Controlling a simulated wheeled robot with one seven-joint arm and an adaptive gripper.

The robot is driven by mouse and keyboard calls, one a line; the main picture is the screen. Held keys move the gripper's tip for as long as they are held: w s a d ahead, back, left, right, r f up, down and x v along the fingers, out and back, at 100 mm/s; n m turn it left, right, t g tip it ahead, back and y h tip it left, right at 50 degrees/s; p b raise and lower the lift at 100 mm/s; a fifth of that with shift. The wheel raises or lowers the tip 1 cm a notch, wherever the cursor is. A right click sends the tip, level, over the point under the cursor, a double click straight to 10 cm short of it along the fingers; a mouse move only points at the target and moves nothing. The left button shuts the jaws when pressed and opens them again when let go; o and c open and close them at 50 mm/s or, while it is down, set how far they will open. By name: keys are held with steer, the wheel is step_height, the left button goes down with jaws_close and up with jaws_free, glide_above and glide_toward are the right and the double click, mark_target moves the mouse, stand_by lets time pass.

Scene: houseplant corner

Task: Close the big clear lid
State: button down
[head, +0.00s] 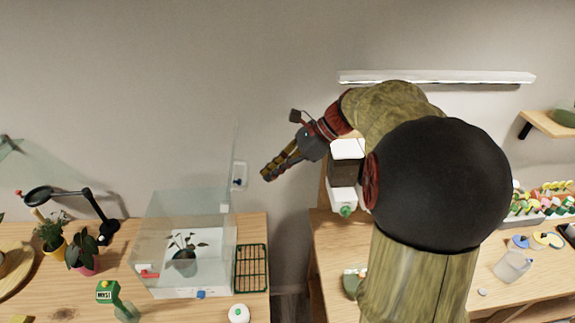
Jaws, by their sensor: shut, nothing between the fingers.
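The big clear lid (234,165) is a thin transparent pane standing up steeply at the right side of a clear box (150,245). Its edges are faint against the wall, so its exact tilt is hard to tell. The box is on the left table, with a potted plant (184,262) inside. A red piece (148,273) shows at the front left of the box and a blue piece (201,295) at its front. My gripper (266,175) is shut and empty, in the air to the right of the lid and apart from it in the picture.
A dark wire rack (250,268) lies right of the box. A gap separates the left table from the right one.

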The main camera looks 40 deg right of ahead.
steer(key=shift+w+a, duration=0.35)
steer(key=shift+a, duration=0.2)
steer(key=shift+w+a, duration=0.3)
steer(key=shift+a, duration=0.25)
steer(key=shift+r, duration=0.15)
